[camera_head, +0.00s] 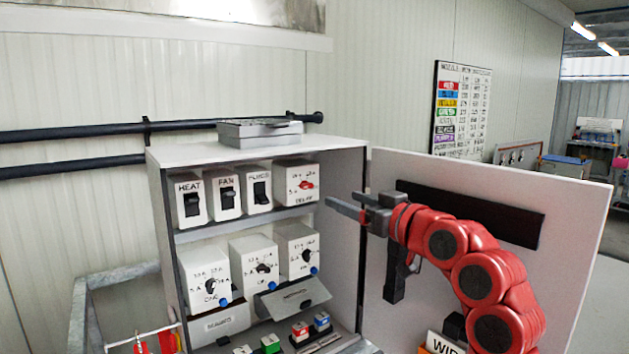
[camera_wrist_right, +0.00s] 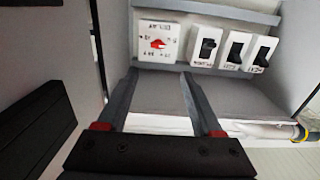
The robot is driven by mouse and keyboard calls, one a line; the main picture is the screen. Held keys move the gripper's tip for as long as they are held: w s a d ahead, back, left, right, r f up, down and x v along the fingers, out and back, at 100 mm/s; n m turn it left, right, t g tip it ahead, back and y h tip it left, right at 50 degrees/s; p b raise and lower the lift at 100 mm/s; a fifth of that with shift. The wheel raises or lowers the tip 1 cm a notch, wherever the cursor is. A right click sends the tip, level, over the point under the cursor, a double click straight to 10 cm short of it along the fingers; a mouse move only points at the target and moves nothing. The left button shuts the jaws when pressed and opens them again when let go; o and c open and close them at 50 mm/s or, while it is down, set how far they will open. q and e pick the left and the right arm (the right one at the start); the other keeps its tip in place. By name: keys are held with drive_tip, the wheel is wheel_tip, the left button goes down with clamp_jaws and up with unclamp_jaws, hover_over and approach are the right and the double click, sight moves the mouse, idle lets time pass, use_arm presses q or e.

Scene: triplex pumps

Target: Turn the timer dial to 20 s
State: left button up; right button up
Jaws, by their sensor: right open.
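The timer dial is a red knob (camera_head: 306,184) on a white box (camera_head: 297,193) at the right end of the cabinet's upper shelf. Markings around it include what looks like "5 s", and a word below may read "DELAY". In the right wrist view the scene looks inverted; the red knob (camera_wrist_right: 157,44) lies beyond the fingertips. The knob's exact setting is too small to read. My right gripper (camera_head: 345,206) is open and empty, to the right of the dial and apart from it. Its two fingers (camera_wrist_right: 158,76) point towards the dial box. My left gripper is not in view.
Heat (camera_head: 190,200), fan (camera_head: 227,195) and a third black switch (camera_head: 260,190) stand left of the dial. Three boxes with black knobs sit on the shelf below. The cabinet's right side panel (camera_head: 347,235) stands close to my right gripper. A grey case (camera_head: 258,132) lies on top.

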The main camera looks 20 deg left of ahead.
sight(309, 185)
drive_tip(key=p+x, duration=0.3)
drive_tip(key=x, duration=0.8)
drive_tip(key=shift+w+p, duration=0.35)
drive_tip(key=shift+p, duration=0.05)
drive_tip(key=shift+w+a+f, duration=0.15)
drive_tip(key=shift+w+a, duration=0.2)
drive_tip(key=shift+a, duration=0.1)
clamp_jaws()
